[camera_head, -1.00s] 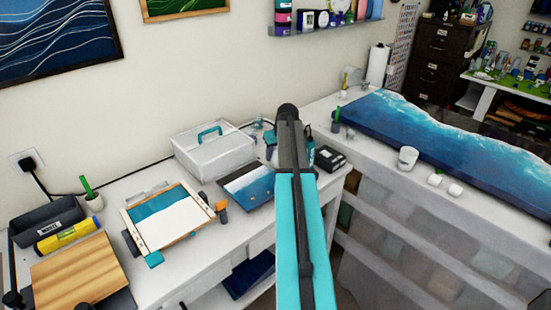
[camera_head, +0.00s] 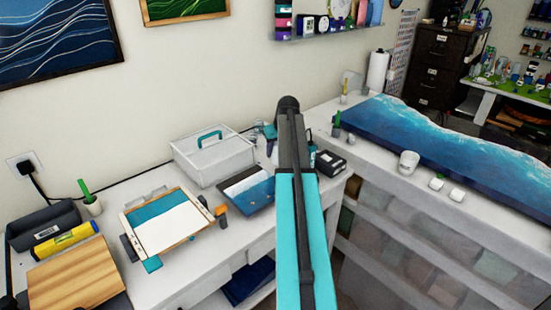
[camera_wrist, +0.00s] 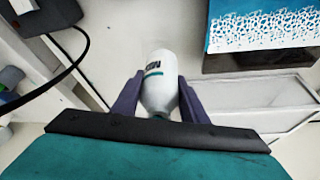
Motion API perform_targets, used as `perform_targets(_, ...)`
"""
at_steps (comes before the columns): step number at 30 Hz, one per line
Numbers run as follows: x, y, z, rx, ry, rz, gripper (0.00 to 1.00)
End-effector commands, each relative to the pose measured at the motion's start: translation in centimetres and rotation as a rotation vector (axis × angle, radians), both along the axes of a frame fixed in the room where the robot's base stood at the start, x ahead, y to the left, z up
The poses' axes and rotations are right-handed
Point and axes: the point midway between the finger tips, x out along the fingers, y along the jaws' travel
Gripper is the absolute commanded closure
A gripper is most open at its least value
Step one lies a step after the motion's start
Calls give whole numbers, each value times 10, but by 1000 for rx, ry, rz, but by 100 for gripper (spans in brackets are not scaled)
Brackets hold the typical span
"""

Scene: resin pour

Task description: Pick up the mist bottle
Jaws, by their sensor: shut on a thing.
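The mist bottle (camera_wrist: 160,82) is white with dark lettering and a teal band, and it shows in the wrist view between the two dark purple fingers of my gripper (camera_wrist: 158,95). The fingers are shut on its sides. The lower part of the bottle in the picture is hidden behind my dark gripper body. In the head view my arm covers most of the bottle and the gripper, at the far right end of the white table.
A white case with a teal handle (camera_head: 213,157) stands left of my arm. A dark box (camera_head: 329,163) sits to its right. A blue-and-white panel (camera_head: 250,189) lies in front. A blue resin slab (camera_head: 440,135) lies on the right counter. A black cable (camera_wrist: 60,80) runs at left in the wrist view.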

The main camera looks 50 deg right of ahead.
Motion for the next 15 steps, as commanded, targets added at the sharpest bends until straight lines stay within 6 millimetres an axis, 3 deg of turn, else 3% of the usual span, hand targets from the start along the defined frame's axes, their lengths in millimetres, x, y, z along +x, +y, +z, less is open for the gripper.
perform_targets(9, 1, -1, 41, -2, -2, 0, 94)
perform_targets(15, 0, -1, 56, -2, -2, 0, 94)
